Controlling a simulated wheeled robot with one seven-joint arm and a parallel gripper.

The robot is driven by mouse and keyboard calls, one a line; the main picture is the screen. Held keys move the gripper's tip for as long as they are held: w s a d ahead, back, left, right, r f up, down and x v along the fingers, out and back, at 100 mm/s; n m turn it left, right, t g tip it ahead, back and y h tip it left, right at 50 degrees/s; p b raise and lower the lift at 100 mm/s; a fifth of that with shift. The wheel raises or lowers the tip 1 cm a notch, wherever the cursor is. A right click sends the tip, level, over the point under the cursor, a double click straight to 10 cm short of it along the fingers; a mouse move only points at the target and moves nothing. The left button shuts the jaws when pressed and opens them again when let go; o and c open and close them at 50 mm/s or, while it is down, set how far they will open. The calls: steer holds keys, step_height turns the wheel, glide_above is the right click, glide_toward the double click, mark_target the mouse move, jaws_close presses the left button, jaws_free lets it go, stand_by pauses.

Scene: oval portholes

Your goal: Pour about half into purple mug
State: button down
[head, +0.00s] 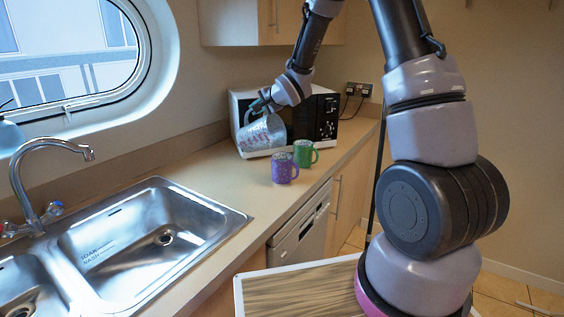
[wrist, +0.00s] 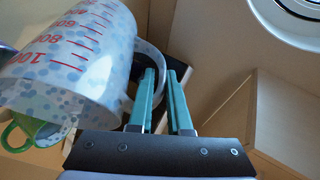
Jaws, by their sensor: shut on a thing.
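My gripper (head: 262,101) is shut on the handle of a clear measuring jug (head: 262,136) with red markings and a bluish speckled look. The jug is tilted and held above the counter in front of the microwave. In the wrist view the jug (wrist: 75,55) fills the upper left, and the teal fingers of my gripper (wrist: 162,85) close on its handle. The purple mug (head: 284,168) stands upright on the counter, below and right of the jug. A green mug (head: 305,153) stands just behind it, and part of it shows in the wrist view (wrist: 30,130).
A black-and-white microwave (head: 318,118) stands behind the jug. A steel sink (head: 150,235) with a tap (head: 45,175) is at the left. The counter (head: 225,190) between sink and mugs is clear. A wooden cabinet (head: 245,22) hangs above.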

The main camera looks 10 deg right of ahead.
steer(key=shift+s+d+t+y+p, duration=0.35)
steer(key=shift+s+d+t+y, duration=0.2)
steer(key=shift+d+t, duration=0.2)
stand_by(2.3)
steer(key=shift+s+d+r+m+t+y+p, duration=0.35)
steer(key=shift+s+d+r+m+t, duration=0.2)
steer(key=shift+d+r, duration=0.1)
stand_by(2.4)
steer(key=shift+s+d+r+t+y, duration=0.25)
steer(key=shift+s+d+t+y, duration=0.2)
steer(key=shift+d, duration=0.15)
stand_by(1.3)
